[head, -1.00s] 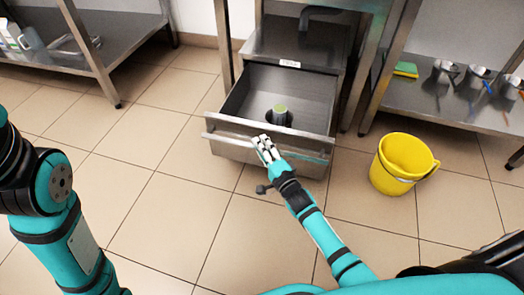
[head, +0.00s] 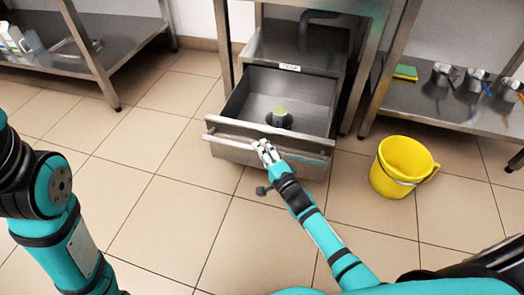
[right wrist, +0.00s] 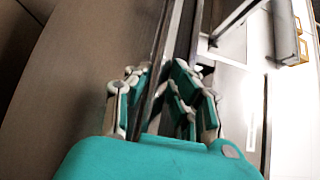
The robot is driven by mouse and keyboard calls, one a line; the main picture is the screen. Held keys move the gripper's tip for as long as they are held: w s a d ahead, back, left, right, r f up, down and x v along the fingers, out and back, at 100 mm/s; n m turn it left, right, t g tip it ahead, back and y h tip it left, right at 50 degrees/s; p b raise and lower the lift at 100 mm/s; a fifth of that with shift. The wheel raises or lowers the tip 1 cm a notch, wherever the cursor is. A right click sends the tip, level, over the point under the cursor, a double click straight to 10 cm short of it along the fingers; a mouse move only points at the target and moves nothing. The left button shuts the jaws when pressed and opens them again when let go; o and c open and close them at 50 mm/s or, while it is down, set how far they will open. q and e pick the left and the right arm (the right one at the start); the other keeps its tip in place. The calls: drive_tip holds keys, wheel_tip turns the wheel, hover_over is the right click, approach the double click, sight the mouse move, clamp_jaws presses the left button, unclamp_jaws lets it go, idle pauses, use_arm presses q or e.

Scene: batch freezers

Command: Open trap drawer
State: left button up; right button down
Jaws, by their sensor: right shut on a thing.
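The trap drawer (head: 235,150) is a steel drawer below a steel counter, labelled on the frame above it. In the right wrist view the fingers (right wrist: 160,95) sit on both sides of the bar. My left arm shows at the left edge of the head view, but its gripper is out of view.
A yellow bucket (head: 403,165) stands on the floor right of the drawer. A steel shelf (head: 425,105) with a sponge (head: 405,72) and metal cups is at the right. Another steel shelf (head: 120,55) is at the left. The tiled floor before the drawer is clear.

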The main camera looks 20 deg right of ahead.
drive_tip(key=shift+w+d+f, duration=0.1)
drive_tip(key=shift+w+d, duration=0.35)
drive_tip(key=shift+w, duration=0.2)
drive_tip(key=shift+w+d, duration=0.45)
drive_tip(key=shift+w, duration=0.15)
drive_tip(key=c, duration=1.2)
unclamp_jaws()
drive_tip(key=s+d, duration=0.2)
drive_tip(key=s, duration=1)
drive_tip(key=shift+d, duration=0.1)
